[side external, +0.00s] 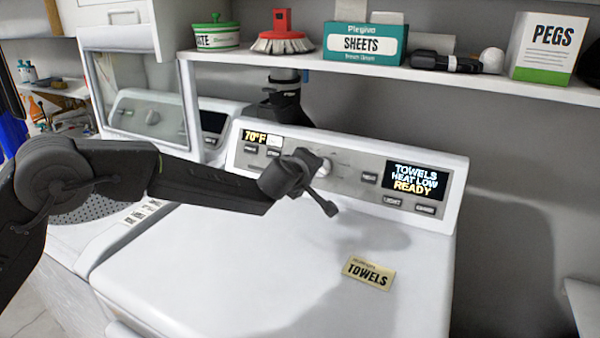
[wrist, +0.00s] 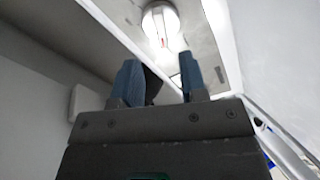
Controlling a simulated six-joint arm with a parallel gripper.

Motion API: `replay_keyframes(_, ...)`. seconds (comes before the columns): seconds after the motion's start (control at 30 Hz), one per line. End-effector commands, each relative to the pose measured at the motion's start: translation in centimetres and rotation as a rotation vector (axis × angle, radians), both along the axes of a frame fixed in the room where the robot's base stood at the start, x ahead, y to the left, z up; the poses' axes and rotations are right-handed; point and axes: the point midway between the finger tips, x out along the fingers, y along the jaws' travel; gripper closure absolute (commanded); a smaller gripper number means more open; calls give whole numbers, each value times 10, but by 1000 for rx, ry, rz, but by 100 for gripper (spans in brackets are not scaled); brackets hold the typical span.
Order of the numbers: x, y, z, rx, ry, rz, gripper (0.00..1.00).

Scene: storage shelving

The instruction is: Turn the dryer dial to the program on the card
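The white dryer (side external: 250,265) has a grey control panel with a round pale dial (side external: 325,167). In the wrist view the dial (wrist: 160,24) lies beyond my fingertips and shows a red mark. The panel display (side external: 415,180) reads TOWELS, HEAT LOW, READY. The card (side external: 369,273) lies on the dryer top and reads TOWELS. My gripper (side external: 318,183) is in front of the dial and partly hides it. In the wrist view my gripper (wrist: 158,67) has its two fingers apart with nothing between them. I see no contact with the dial.
A shelf (side external: 420,77) above the panel holds a tub (side external: 216,38), a red brush (side external: 282,40), a SHEETS box (side external: 364,43) and a PEGS box (side external: 545,45). Buttons flank the dial. The dryer top is clear around the card.

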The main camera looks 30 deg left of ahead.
Motion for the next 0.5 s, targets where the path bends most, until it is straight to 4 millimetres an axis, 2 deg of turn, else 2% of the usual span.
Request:
replay_keyframes(0.2, -36, -3, 16, -1, -1, -2, 61)
replay_keyframes(0.33, -50, -4, 22, 0, 0, -1, 61)
replay_keyframes(0.5, -58, -4, 24, 0, 0, 0, 61)
